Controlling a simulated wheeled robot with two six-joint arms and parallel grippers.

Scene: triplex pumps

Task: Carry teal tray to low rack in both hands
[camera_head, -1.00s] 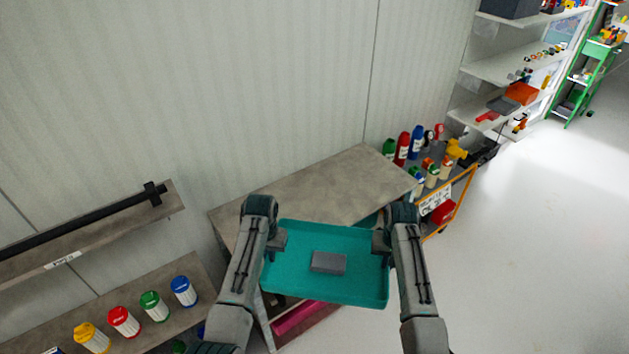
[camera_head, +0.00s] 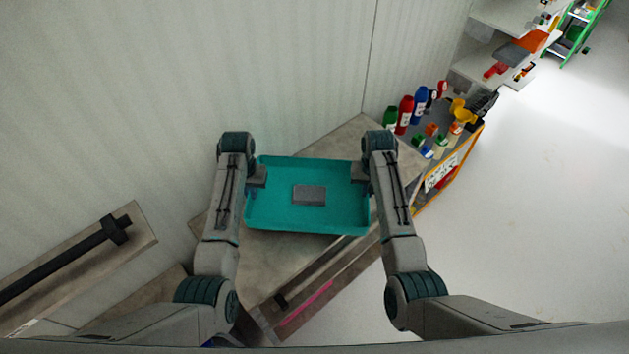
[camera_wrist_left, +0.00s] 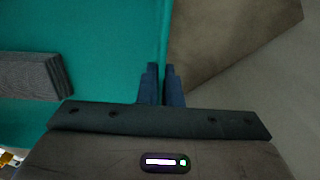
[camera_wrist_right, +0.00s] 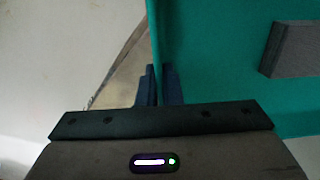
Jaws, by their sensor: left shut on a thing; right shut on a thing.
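The teal tray (camera_head: 277,213) is held between my two arms, over a grey-brown bench top in the head view. A grey block (camera_head: 309,194) lies in it near the middle. My left gripper (camera_head: 257,176) is shut on the tray's left wall; in the left wrist view its fingers (camera_wrist_left: 163,85) pinch the tray's rim. My right gripper (camera_head: 366,177) is shut on the right wall; in the right wrist view its fingers (camera_wrist_right: 158,86) pinch the rim. The low rack cannot be told for sure in these frames.
The bench top (camera_head: 285,262) lies under and around the tray. A cart (camera_head: 447,170) with several bottles stands to the right. A shelf (camera_head: 80,262) with a black bar is at the left, along the wall. The pale floor (camera_head: 540,200) at the right is clear.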

